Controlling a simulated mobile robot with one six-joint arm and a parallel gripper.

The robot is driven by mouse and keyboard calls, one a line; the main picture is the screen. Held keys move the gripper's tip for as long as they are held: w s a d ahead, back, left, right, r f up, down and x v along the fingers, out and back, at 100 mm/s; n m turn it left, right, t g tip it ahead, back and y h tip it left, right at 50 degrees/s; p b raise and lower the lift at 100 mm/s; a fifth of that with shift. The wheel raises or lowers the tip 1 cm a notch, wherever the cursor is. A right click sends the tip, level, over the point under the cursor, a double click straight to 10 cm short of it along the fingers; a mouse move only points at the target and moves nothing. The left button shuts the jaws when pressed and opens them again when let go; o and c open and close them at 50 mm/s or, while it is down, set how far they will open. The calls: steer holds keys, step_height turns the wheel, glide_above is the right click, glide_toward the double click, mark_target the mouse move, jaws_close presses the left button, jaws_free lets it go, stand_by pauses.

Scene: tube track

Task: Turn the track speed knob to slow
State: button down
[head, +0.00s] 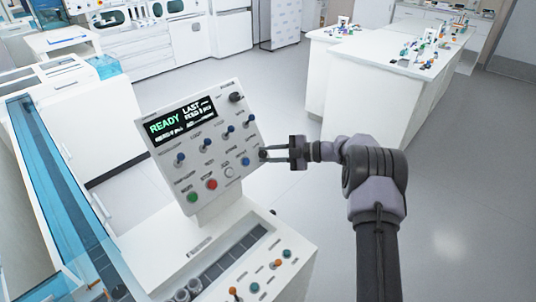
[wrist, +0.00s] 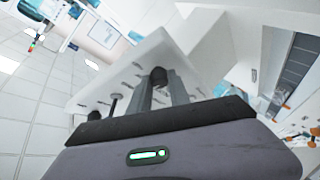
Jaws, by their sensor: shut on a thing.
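A tilted white control panel (head: 203,143) carries a display, several toggle switches, buttons and dark knobs. My gripper (head: 268,154) reaches in from the right and is shut on a dark knob (head: 262,154) at the panel's lower right edge. In the wrist view the black knob (wrist: 158,76) sits between the two grey fingers of my gripper (wrist: 162,92). The knob's label and pointer are too small or hidden to read, so its setting cannot be told. Another black knob (head: 236,97) is at the panel's upper right.
Below is a white track unit (head: 285,262) with coloured caps. A white bench (head: 375,85) stands behind on the right. The floor to the right is clear.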

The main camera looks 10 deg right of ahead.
steer(key=c, duration=1.2)
jaws_free()
steer(key=p+v, duration=0.5)
steer(key=v, duration=1.2)
steer(key=shift+d, duration=0.2)
steer(key=shift+s, duration=0.1)
